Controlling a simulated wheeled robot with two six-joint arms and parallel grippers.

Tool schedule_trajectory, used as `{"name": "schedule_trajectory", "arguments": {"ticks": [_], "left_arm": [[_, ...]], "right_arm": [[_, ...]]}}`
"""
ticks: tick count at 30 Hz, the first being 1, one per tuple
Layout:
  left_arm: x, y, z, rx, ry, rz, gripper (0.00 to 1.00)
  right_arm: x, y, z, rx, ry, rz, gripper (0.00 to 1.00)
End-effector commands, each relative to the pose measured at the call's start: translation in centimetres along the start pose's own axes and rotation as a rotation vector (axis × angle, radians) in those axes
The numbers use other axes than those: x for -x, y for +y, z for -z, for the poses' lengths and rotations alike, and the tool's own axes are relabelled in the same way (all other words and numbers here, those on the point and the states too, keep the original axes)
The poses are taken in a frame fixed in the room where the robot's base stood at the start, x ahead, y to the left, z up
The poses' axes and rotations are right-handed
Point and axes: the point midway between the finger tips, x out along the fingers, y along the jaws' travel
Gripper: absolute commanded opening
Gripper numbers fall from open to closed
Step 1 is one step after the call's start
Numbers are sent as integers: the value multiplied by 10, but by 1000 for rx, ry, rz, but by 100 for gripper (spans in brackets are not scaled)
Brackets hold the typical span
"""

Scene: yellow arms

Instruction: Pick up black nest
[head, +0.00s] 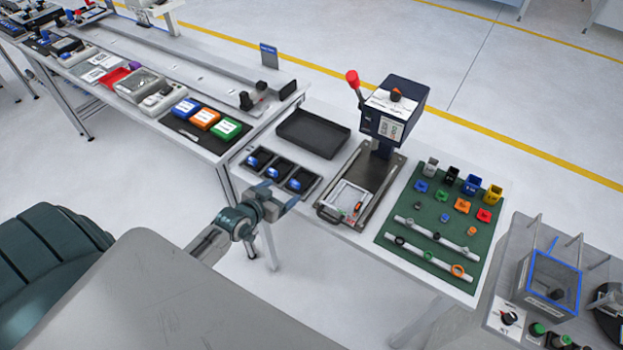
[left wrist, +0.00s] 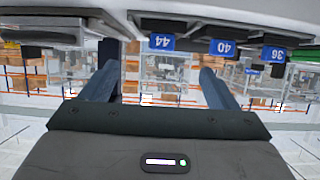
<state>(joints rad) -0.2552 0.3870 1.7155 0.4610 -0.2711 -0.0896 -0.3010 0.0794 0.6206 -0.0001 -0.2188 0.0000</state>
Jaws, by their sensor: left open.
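A small black block-like piece (head: 451,176), which looks like the black nest, stands in the back row on the green mat (head: 392,232), between a grey piece (head: 431,166) and a blue one (head: 471,185). My left gripper (head: 281,194) is open and empty, in front of the table's near edge by the black three-slot tray, well left of the black piece. In the left wrist view its two fingers (left wrist: 158,84) are spread with nothing between them. The black piece is not recognisable there. My right gripper is not in view.
A hand press (head: 393,112) with a red-knobbed lever stands between my left gripper and the mat. An empty black tray (head: 313,134) lies behind the three-slot tray (head: 299,184). A yellow piece (head: 493,194) and small coloured parts share the mat with white rods.

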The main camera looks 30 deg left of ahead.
Motion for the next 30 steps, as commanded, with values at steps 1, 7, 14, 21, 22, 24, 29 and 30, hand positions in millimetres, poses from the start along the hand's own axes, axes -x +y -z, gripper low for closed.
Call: {"name": "schedule_trajectory", "arguments": {"ticks": [1,7,14,21,22,24,29,30], "left_arm": [[-10,0,-2,1,2,1,82],[-41,0,-5,0,2,1,82],[-55,0,-4,0,0,1,82],[-89,1,-7,0,1,1,82],[-93,1,-6,0,1,2,82],[-98,1,-6,0,-1,2,82],[-102,1,-4,0,-2,3,82],[-102,1,-4,0,-2,3,82]], "right_arm": [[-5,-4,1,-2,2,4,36],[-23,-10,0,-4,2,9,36],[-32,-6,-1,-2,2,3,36],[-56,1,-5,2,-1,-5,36],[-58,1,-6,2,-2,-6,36],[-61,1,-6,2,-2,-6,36],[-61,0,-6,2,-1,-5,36],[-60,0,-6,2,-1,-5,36]]}}
